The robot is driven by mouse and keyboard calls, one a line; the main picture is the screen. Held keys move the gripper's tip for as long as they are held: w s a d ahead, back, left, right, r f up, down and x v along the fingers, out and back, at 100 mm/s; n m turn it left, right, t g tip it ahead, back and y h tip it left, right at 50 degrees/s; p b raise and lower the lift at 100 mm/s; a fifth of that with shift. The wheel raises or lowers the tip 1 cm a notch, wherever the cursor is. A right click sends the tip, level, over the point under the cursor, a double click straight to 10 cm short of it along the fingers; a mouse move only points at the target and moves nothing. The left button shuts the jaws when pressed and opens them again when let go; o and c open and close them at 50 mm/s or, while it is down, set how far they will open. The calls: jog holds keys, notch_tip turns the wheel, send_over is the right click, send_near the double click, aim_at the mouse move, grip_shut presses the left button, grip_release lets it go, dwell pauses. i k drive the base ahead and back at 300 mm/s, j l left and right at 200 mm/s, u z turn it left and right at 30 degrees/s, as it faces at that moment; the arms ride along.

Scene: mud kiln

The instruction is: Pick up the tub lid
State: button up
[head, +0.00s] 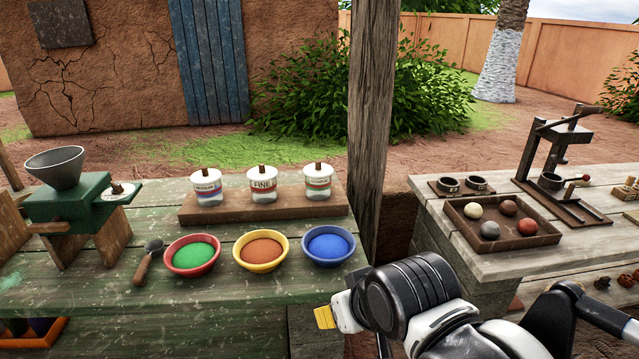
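Three white tubs stand in a row on a raised wooden board (230,213). The left tub (209,192) has a blue and red band, the middle tub (263,186) reads "FINE", and the right tub (318,183) has a green and red band. Each has a pale lid with a brown knob: left lid (205,176), middle lid (262,174), right lid (318,170). The lids appear seated on the tubs. My gripper (325,317) shows a yellow tip at the table's front right, well below and apart from the tubs. Its finger opening is not clear.
Bowls of green (193,251), orange (260,250) and blue powder (328,245) sit in front of the board. A trowel (148,262) and green hopper machine (68,205) are left. A wooden post (371,120) rises right of the tubs. A tray of balls (470,229) sits on the right table.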

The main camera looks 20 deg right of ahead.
aim_at(205, 177)
jog(key=i+j+z, duration=0.95)
jog(key=i+j, duration=0.15)
jog(key=j, duration=0.25)
